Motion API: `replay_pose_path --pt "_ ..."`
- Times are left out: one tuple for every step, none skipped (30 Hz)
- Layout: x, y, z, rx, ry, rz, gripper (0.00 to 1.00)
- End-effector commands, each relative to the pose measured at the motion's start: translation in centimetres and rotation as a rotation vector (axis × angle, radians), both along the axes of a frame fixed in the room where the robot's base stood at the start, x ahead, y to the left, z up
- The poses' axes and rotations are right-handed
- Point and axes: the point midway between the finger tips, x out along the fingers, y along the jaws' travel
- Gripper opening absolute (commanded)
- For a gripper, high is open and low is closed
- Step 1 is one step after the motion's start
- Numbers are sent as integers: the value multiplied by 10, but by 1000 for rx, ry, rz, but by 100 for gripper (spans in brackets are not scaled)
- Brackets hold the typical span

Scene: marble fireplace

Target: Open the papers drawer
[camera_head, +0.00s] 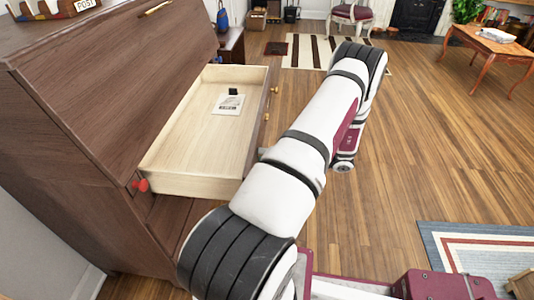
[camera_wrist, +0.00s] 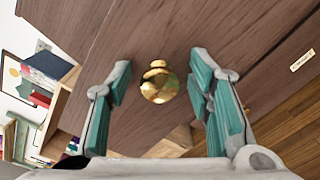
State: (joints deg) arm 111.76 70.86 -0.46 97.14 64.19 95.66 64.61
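A drawer (camera_head: 190,185) with pale wooden sides is pulled well out of the dark brown cabinet (camera_head: 110,80) in the head view. A printed paper (camera_head: 229,104) and a small black item (camera_head: 233,92) lie inside it. Brass knobs (camera_head: 274,90) show on its dark front. In the wrist view a round brass knob (camera_wrist: 159,84) stands out from a dark wood face (camera_wrist: 150,30). My gripper (camera_wrist: 160,70) is open, with a teal-padded finger on each side of this knob and visible gaps. In the head view my gripper is hidden behind my arm.
A pale label (camera_wrist: 302,60) is on the wood at the right of the wrist view, too small to read. A red knob (camera_head: 142,185) is at the cabinet's near edge. Open wooden floor (camera_head: 420,150) lies to the right. A striped rug (camera_head: 310,52) is at the back.

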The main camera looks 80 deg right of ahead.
Motion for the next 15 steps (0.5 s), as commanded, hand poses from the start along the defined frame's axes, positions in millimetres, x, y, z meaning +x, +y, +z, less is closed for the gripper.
replay_pose_path --pt "0 0 0 0 0 0 47" --pt "0 0 0 0 0 0 47" --pt "-1 0 0 0 0 0 47" --pt "-2 0 0 0 -1 -1 47" --pt "-4 -1 0 0 -1 -1 47" --pt "-8 -1 0 0 0 -1 47" --pt "-12 -1 0 0 1 -2 47" --pt "-16 -2 -1 -1 2 -2 47" --pt "-22 -2 -1 -1 2 -1 47" --pt "-28 -2 0 0 2 -1 47" --pt "-34 -3 -1 -1 2 -3 47" --pt "-42 -4 -1 -2 1 -3 47" --pt "-49 -4 -1 -1 2 -3 47" --pt "-55 -5 -1 -1 2 -2 47" --pt "-63 -5 -1 -1 1 -2 47"
